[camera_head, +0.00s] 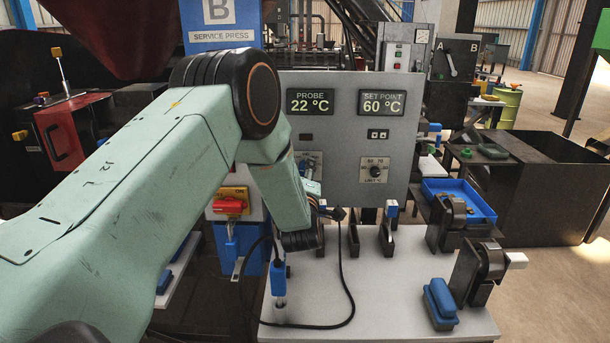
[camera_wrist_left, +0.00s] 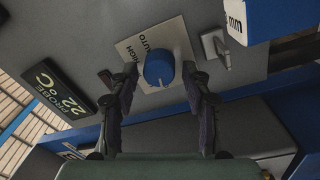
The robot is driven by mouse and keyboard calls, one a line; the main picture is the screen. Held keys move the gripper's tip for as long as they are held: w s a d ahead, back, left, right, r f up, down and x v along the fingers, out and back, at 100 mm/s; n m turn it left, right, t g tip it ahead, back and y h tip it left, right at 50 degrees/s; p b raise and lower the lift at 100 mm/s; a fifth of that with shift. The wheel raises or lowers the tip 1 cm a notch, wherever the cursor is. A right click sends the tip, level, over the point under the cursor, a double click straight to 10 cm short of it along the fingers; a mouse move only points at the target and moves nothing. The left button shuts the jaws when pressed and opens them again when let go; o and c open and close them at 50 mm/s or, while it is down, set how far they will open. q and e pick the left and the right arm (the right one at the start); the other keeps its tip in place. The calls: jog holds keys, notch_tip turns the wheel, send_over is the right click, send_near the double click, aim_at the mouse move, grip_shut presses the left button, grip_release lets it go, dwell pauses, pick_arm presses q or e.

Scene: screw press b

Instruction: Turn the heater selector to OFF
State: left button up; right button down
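The heater selector is a round blue knob (camera_wrist_left: 159,68) on a pale label plate (camera_wrist_left: 133,46) in the left wrist view. My left gripper (camera_wrist_left: 161,67) is open, with one dark finger on each side of the knob. A small gap shows at the left finger; I cannot tell whether the right finger touches. In the head view my left arm hides most of the selector and gripper. My right gripper is not in view.
The grey panel (camera_head: 341,140) has PROBE 22 °C and SET POINT 60 °C displays and a black limit knob (camera_head: 375,171) on the right. A black cable (camera_head: 350,290) loops over the pale bench (camera_head: 390,310). Black fixtures (camera_head: 480,272) and a blue tray (camera_head: 463,186) stand at right.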

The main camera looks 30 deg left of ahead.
pick_arm(q)
jog(key=shift+o, duration=0.3)
jog(key=v, duration=1.2)
dwell(0.8)
